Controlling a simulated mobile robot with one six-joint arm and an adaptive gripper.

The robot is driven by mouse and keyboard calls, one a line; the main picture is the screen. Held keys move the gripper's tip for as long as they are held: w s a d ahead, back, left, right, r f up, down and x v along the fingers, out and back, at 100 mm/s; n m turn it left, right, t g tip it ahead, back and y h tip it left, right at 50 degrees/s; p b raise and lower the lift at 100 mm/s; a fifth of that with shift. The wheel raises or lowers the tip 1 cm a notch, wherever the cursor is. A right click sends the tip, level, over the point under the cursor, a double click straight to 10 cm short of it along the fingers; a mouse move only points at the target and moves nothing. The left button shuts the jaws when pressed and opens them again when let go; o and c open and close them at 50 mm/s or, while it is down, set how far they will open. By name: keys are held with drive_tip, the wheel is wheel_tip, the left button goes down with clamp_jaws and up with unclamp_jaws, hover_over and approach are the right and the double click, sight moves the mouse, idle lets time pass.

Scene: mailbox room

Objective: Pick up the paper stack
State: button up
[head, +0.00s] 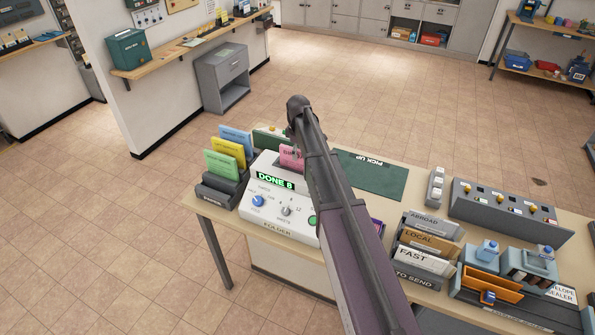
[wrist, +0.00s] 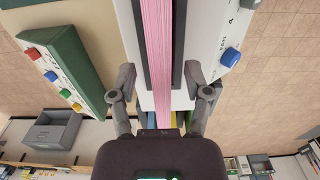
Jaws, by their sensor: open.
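The pink paper stack (wrist: 158,40) stands edge-on in a dark slot of the white folder machine, running up the middle of the wrist view. My gripper (wrist: 160,78) is open, one finger on each side of the stack, with gaps between the fingers and the paper. In the head view my arm hides the gripper and part of the folder.
Left of the folder stands a dark rack (head: 222,184) with green, yellow and blue cards. A green "PICK UP" mat (head: 380,178) lies behind my arm. To the right are labelled sorting trays (head: 427,243), a grey button panel (head: 508,209) and an envelope sealer.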

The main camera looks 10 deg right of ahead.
sight(298, 167)
drive_tip(key=shift+f+b, duration=1.15)
drive_tip(key=shift+f, duration=0.35)
drive_tip(key=shift+c, duration=0.2)
clamp_jaws()
